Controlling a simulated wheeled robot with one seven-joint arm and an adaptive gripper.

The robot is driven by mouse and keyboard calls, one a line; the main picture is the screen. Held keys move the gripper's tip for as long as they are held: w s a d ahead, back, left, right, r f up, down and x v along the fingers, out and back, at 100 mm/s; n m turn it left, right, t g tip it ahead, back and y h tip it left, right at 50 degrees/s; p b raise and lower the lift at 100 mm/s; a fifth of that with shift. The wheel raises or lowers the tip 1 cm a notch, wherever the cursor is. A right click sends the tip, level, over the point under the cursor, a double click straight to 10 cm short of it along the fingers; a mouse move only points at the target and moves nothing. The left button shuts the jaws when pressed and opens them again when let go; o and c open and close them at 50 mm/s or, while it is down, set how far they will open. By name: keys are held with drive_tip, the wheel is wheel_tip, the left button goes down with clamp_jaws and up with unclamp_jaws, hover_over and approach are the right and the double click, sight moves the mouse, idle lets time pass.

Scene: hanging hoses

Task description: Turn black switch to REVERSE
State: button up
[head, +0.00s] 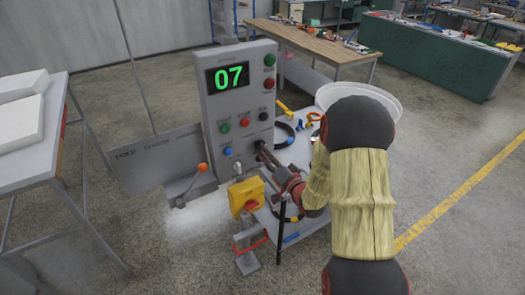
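The grey control panel (212,107) stands upright in the middle of the head view, with a display (231,76) reading 07. A small black knob (263,116) is on its right side, below the red button. My gripper (261,150) is at the panel's lower right, below that knob, and reaches in from the right. A dark part shows at its fingertips; I cannot tell whether this is another black switch or the fingers themselves. The labels are too small to read, so the REVERSE position is not legible. Whether the fingers are open or shut is unclear.
An orange-tipped lever (202,168) and a yellow box (246,196) sit near the panel's base. A small table (297,152) with hose pieces and a white tub (385,97) stands right of the panel, partly behind my arm. A grey table (55,155) is at left.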

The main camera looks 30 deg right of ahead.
drive_tip(key=shift+w, duration=1.45)
drive_tip(key=shift+c, duration=0.8)
clamp_jaws()
